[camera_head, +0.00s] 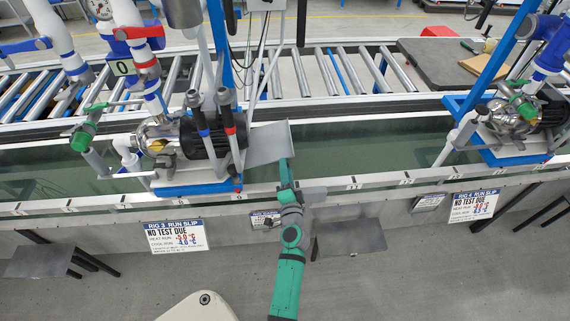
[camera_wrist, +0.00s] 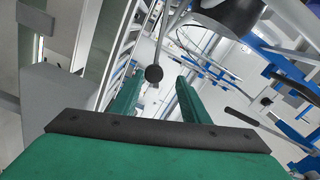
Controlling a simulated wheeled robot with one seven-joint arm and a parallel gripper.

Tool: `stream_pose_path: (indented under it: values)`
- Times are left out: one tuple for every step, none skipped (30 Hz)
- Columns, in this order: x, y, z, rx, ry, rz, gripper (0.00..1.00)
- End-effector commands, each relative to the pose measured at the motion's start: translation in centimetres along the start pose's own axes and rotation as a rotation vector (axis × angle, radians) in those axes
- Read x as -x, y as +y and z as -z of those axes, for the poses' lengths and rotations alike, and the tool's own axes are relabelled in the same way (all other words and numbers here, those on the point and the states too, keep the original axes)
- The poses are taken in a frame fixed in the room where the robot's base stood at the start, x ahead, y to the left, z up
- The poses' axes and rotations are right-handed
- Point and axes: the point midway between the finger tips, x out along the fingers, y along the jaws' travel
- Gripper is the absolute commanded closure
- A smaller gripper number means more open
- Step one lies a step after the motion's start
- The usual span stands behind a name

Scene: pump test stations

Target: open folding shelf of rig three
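Rig three is marked by a white RUN SLIP board (camera_head: 175,235) reading NO TEST DUE. Its pump (camera_head: 205,137) stands on a blue base above the trough. A flat grey plate (camera_head: 268,143) juts out at the pump's right; I cannot tell whether it is the folding shelf. My gripper (camera_head: 286,172) is at the plate's lower right edge; contact cannot be told. In the wrist view my gripper's green fingers (camera_wrist: 157,98) are apart with nothing between them. A dark round knob (camera_wrist: 153,73) on a thin rod shows beyond them. A grey panel (camera_wrist: 55,105) is at left.
Grey shelves stick out below the trough front, one right of my arm (camera_head: 350,238) and one at far left (camera_head: 38,262). Rig four's pump (camera_head: 515,120) stands at right. A roller conveyor (camera_head: 300,72) runs behind. The trough between the rigs is clear.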

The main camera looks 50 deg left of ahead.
Motion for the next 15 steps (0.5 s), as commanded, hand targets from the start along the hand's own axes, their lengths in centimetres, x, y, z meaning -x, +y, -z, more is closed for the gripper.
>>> stream_pose_path:
  values:
    - [1.1,0.0,0.0,-0.004,0.002,0.000,0.60]
    - [1.6,0.0,0.0,-0.004,0.002,0.000,0.60]
    - [2.4,0.0,0.0,-0.002,0.002,-0.001,0.60]
    - [2.9,0.0,0.0,-0.003,0.002,0.000,0.60]
    - [3.4,0.0,0.0,-0.003,0.002,0.000,0.60]
    - [4.0,0.0,0.0,-0.003,0.001,0.000,0.60]
    - [4.4,0.0,0.0,-0.002,0.001,0.000,0.60]
    - [4.8,0.0,0.0,-0.002,0.002,0.000,0.60]
    - [5.3,0.0,0.0,-0.001,0.002,0.000,0.60]
    - [5.6,-0.1,0.0,-0.001,0.001,0.001,0.60]
    - [5.9,0.0,0.0,-0.002,0.000,0.001,0.60]
    - [6.2,0.0,0.0,-0.002,0.000,0.001,0.60]
    - [6.4,-0.1,0.0,-0.002,0.000,0.001,0.60]
    - [6.6,-0.1,0.0,-0.001,0.000,0.002,0.60]
    - [6.8,-0.1,0.0,0.000,0.000,0.002,0.60]
